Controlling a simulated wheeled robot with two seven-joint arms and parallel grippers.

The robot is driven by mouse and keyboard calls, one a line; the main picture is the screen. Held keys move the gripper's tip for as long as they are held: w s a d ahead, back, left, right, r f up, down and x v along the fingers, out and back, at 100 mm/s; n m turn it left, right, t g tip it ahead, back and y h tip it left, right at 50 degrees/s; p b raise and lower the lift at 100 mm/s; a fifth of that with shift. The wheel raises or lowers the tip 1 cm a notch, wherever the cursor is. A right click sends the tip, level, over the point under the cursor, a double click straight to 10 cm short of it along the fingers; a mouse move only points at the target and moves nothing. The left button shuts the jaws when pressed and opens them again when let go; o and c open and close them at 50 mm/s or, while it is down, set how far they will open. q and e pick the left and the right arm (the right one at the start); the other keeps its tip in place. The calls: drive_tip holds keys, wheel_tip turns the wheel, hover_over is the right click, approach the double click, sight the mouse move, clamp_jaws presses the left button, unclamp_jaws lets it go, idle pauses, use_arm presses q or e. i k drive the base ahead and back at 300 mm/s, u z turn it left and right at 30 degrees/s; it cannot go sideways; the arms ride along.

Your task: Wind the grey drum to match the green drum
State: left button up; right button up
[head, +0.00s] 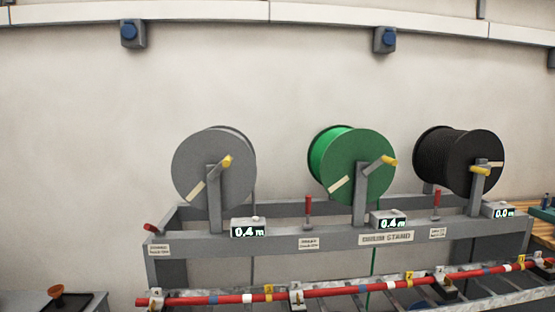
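The grey drum (205,168) stands at the left of the drum stand (340,237). A yellow-tipped crank (226,162) and a pale stripe show on its face, and the display (248,228) beside it reads 0.4 m. The green drum (366,165) stands in the middle, with a yellow-handled crank (388,160) pointing up and right. Its display (389,220) also reads 0.4 m. A red-handled lever (152,228) leans left at the stand's left end; another red lever (308,203) stands upright between the grey and green drums. Neither gripper shows in the head view.
A black drum (460,160) stands at the right, its display (503,211) reading 0.0 m. A red cable (330,290) with coloured bands runs along a rack in front. An orange-topped object (57,291) rests on a grey surface at the lower left.

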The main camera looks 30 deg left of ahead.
sight(224, 147)
drive_tip(key=i, duration=1.05)
drive_tip(key=u, duration=0.55)
